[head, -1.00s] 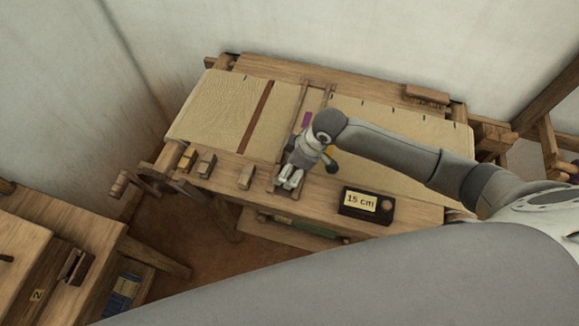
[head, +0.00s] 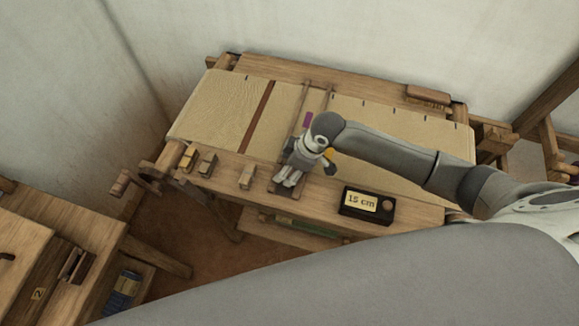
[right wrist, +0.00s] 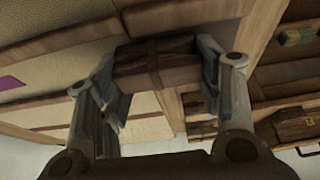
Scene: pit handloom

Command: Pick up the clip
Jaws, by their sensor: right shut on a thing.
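The clip, a small brown wooden block with a darker band (right wrist: 157,68), sits between the two fingers of my right gripper in the right wrist view. My right gripper (head: 287,178) also shows in the head view, pointing down at the loom's front beam (head: 322,192). It is shut on the clip, a finger on each side. My left gripper is not in view.
Small wooden blocks (head: 246,176) stand on the front beam to the left. A dark box reading "15 cm" (head: 367,202) stands to the right. Pale cloth (head: 222,110) covers the loom behind. A wooden bench (head: 40,240) is at lower left.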

